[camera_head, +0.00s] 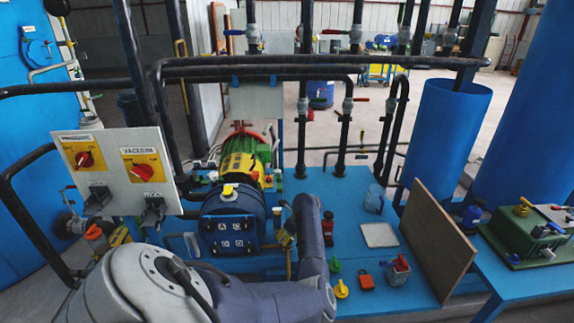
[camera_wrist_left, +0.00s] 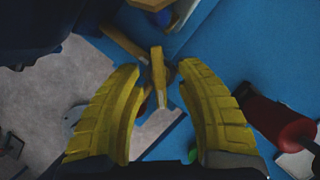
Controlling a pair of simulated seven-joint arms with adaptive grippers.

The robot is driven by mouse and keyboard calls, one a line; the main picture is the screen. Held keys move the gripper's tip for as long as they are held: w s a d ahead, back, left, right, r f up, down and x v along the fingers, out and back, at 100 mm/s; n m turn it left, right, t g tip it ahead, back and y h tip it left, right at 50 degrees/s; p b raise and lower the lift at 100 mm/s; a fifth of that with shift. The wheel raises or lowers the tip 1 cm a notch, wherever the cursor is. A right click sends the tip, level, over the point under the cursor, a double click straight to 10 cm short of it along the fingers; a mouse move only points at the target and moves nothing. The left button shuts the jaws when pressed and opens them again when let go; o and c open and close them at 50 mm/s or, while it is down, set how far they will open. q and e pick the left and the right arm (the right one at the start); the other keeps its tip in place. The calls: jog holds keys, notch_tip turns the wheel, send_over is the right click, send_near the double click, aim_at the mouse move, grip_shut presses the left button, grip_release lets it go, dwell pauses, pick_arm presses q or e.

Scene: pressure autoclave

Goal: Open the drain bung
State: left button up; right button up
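A brass fitting (camera_wrist_left: 157,78) with a flat upright handle lies between the fingers of my left gripper (camera_wrist_left: 160,70) in the left wrist view. I take it for the drain bung, but its shape is dark and partly unclear. The two yellow fingers stand apart on either side of it, with gaps showing, so the gripper is open. A brass pipe (camera_wrist_left: 122,43) runs to the fitting from the upper left. In the head view, my left arm reaches beside the blue pump housing (camera_head: 232,236), and its wrist largely hides the gripper and the fitting. My right gripper is not in view.
The blue bench (camera_head: 352,190) carries a red bottle (camera_head: 328,226), a red padlock (camera_head: 367,281), yellow (camera_head: 341,289) and green (camera_head: 335,265) knobs and a leaning brown board (camera_head: 437,240). A control panel (camera_head: 119,172) stands left. The red object (camera_wrist_left: 283,122) is close right of my fingers.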

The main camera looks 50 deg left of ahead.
pick_arm(q)
jog(key=shift+s+a+f, duration=0.1)
jog(key=shift+a+f, duration=0.15)
jog(key=shift+f, duration=0.35)
grip_shut()
